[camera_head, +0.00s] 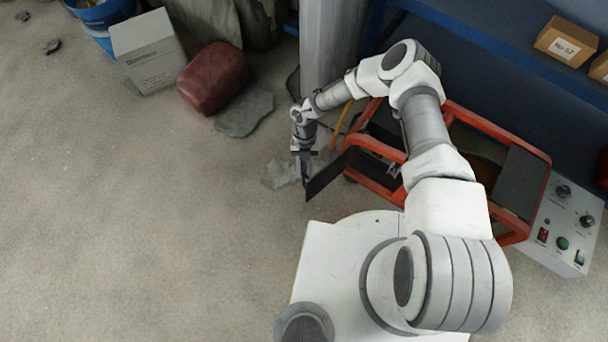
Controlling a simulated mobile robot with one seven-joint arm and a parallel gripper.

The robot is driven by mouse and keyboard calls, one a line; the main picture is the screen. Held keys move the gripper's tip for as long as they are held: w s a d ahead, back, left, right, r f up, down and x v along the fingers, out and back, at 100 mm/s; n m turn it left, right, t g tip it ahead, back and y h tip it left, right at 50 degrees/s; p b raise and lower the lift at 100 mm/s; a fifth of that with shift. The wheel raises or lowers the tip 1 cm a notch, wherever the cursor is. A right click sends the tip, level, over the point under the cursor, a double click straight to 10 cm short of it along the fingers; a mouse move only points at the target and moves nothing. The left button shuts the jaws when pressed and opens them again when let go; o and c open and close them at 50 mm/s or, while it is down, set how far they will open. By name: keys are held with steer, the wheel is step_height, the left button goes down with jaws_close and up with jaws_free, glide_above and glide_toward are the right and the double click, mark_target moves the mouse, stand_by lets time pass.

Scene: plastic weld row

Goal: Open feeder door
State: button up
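The wire feeder is an orange-framed machine (463,108) on the floor, right of centre and partly hidden behind my arm. A dark flat panel (328,177), which looks like its door, sticks out from the frame's left end toward the lower left. It stands at an angle to the frame, swung outward. My gripper (305,181) points down at the panel's outer left edge. The fingers are small and dark against the panel, so I cannot tell whether they touch or grip it.
A grey control box (562,222) with knobs and buttons adjoins the feeder's right side. A grey column (328,45) and blue shelving (480,45) stand behind. A red bag-like object (212,78) and white carton (149,55) lie upper left. Floor (150,220) at left is clear.

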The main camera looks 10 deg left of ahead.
steer(key=p+v, duration=0.3)
steer(key=v, duration=1.1)
steer(key=shift+p, duration=0.3)
